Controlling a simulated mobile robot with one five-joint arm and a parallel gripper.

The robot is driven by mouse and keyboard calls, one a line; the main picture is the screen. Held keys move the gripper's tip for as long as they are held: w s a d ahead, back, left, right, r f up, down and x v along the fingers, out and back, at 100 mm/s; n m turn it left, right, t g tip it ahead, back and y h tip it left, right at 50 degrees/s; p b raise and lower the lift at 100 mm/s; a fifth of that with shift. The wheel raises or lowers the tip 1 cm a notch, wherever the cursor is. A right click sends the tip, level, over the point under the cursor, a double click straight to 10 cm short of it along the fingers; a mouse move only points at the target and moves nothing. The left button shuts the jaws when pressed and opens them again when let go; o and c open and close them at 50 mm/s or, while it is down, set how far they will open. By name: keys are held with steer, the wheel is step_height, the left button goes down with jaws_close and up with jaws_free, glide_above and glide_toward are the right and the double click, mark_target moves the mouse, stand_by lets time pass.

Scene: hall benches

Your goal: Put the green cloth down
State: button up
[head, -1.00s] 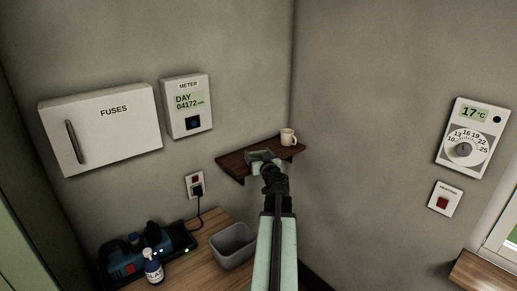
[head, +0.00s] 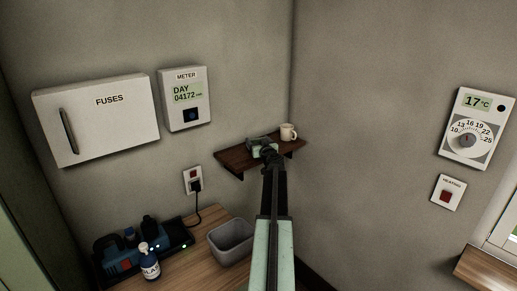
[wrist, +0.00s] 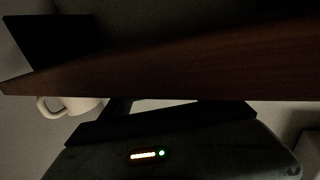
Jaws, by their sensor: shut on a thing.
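My gripper (head: 259,146) is at the small dark wooden shelf (head: 232,160) in the corner, just left of the white mug (head: 288,132). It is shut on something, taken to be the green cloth. The cloth cannot be told apart from my pale green wrist parts in the head view. The wrist view is dark and shows no clear cloth. It shows the brown shelf edge (wrist: 190,65) across the picture and the mug (wrist: 72,106) at the left. I cannot tell whether the cloth touches the shelf.
Below the shelf, a wooden bench (head: 201,265) bears a grey bin (head: 231,243), a labelled bottle (head: 149,262) and a blue device (head: 123,264). A plug with a cable (head: 195,185) sits on the wall. The mug stands close beside my gripper.

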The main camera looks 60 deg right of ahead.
steer(key=shift+f, duration=0.45)
steer(key=o, duration=1)
steer(key=shift+f, duration=0.1)
steer(key=o, duration=0.5)
steer(key=shift+c, duration=0.2)
steer(key=shift+r+p, duration=0.25)
steer(key=shift+p, duration=0.05)
steer(key=v, duration=1.2)
